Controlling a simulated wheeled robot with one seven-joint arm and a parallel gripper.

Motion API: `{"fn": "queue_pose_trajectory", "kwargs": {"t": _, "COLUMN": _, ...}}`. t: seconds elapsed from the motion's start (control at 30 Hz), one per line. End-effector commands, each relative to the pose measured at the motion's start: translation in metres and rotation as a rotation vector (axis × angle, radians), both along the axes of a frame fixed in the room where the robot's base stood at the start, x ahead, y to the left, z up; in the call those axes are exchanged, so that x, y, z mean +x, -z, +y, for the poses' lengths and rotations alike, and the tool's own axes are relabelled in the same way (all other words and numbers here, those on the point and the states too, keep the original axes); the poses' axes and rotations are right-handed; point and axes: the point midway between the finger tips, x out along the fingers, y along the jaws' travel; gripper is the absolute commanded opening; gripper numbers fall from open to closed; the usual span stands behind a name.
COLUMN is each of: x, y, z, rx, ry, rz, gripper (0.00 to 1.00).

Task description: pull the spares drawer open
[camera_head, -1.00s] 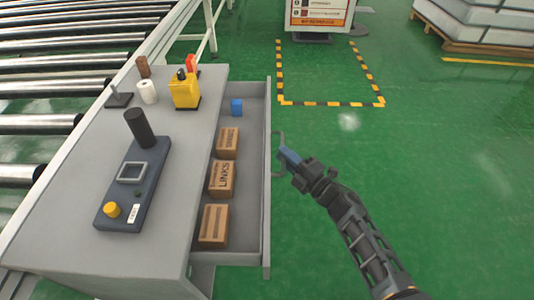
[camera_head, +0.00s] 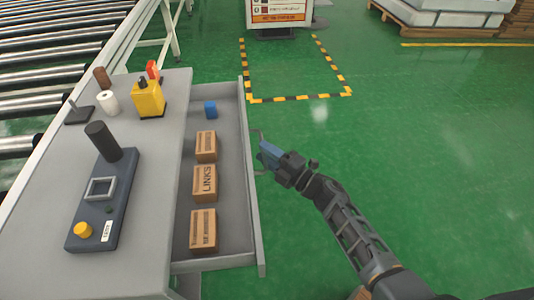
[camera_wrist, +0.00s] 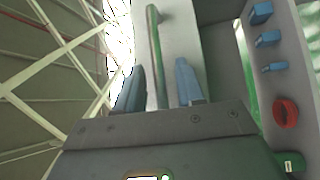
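The spares drawer (camera_head: 262,222) stands pulled out from the right side of the grey workbench (camera_head: 150,190). My gripper (camera_head: 266,156) is at this handle, reaching in from the right. In the wrist view the two blue-grey fingers (camera_wrist: 160,88) are spread, with the handle bar (camera_wrist: 154,45) between them. I see gaps beside the bar and no finger pressed on it.
On the bench are a dark control box (camera_head: 105,205), a yellow item (camera_head: 148,98) and a white roll (camera_head: 107,103). A roller conveyor (camera_head: 50,75) runs behind at left. Green floor is free to the right, with a striped marked area (camera_head: 300,97) farther back.

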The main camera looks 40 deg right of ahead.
Motion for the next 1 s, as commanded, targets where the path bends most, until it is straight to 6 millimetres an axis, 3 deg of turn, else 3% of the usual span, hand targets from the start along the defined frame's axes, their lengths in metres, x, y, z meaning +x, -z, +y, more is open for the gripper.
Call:
{"fn": "queue_pose_trajectory", "kwargs": {"t": 0.23, "x": -0.008, "y": 0.002, "z": -0.002, "rx": 0.0, "ry": 0.001, "rz": 0.001, "gripper": 0.38}}
{"fn": "queue_pose_trajectory", "kwargs": {"t": 0.7, "x": -0.072, "y": 0.01, "z": -0.011, "rx": -0.001, "ry": 0.001, "rz": 0.0, "gripper": 0.38}}
{"fn": "queue_pose_trajectory", "kwargs": {"t": 1.0, "x": -0.077, "y": 0.01, "z": -0.012, "rx": 0.0, "ry": 0.0, "rz": 0.0, "gripper": 0.38}}
